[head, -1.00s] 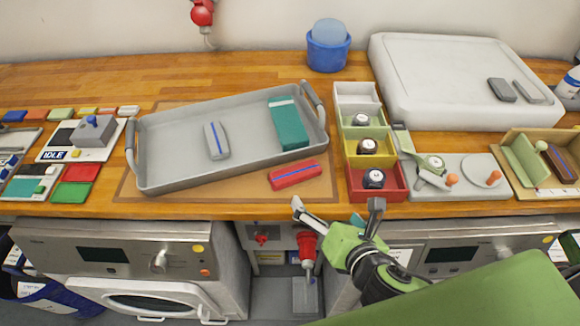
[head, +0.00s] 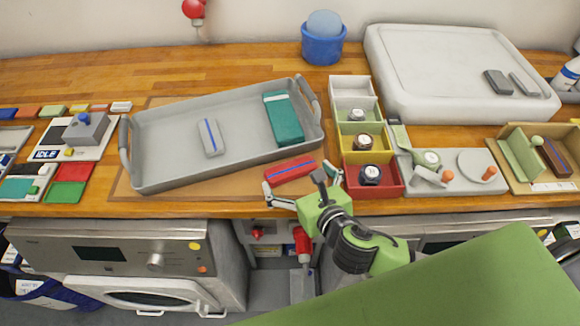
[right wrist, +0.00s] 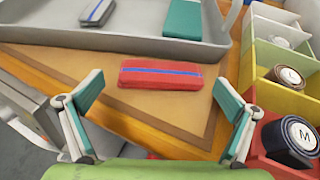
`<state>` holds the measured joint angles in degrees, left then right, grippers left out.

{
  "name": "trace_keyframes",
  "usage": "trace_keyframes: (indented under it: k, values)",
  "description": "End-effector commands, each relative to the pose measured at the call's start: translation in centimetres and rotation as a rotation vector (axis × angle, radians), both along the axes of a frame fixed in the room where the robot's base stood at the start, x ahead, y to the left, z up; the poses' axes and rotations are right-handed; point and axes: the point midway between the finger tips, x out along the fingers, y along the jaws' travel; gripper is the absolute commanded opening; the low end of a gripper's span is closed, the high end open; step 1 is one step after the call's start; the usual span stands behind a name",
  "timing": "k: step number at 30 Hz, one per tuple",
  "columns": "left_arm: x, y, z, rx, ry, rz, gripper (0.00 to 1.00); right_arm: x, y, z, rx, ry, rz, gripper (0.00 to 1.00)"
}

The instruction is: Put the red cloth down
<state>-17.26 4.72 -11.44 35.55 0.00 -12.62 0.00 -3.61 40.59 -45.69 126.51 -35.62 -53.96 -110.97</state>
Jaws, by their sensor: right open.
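The red cloth (head: 291,170) is a folded bundle with a blue stripe. It lies on the brown mat (head: 230,194) in front of the grey tray (head: 152,183), outside it. In the right wrist view the red cloth (right wrist: 160,74) lies flat beyond and between my open fingers. My right gripper (head: 302,184) is open and empty just in front of the cloth, near the counter's front edge. The right gripper's fingers (right wrist: 158,112) also show apart in the right wrist view, not touching the cloth. My left gripper is not in view.
The tray holds a grey cloth (head: 210,137) and a teal cloth (head: 284,118). A row of coloured bins (head: 375,187) with rolled items stands close on the right. A blue bucket (head: 323,50) and a white lid-like slab (head: 440,85) stand behind. Brown mat is bare left of the red cloth.

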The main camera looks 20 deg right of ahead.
Motion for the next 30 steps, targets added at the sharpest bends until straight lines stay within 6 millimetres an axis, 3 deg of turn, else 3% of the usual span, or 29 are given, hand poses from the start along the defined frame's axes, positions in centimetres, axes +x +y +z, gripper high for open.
trace_keyframes:
  k: [12, 21, 24, 25, 30]
  values:
    - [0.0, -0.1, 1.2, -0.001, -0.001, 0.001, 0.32, 4.4, 0.3, -1.7, 0.001, 0.0, 0.0, 1.0]
    - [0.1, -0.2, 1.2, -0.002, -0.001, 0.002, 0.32, 4.8, 0.3, -2.0, 0.0, 0.001, 0.001, 1.0]
    - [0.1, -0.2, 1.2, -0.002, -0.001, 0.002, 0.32, 4.8, 0.3, -2.0, 0.0, 0.001, 0.001, 0.77]
    - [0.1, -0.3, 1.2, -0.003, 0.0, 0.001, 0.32, 4.8, 0.3, -2.0, 0.0, 0.001, 0.001, 0.73]
    - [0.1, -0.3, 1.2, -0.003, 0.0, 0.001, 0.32, 4.8, 0.3, -2.0, 0.0, 0.001, 0.001, 0.69]
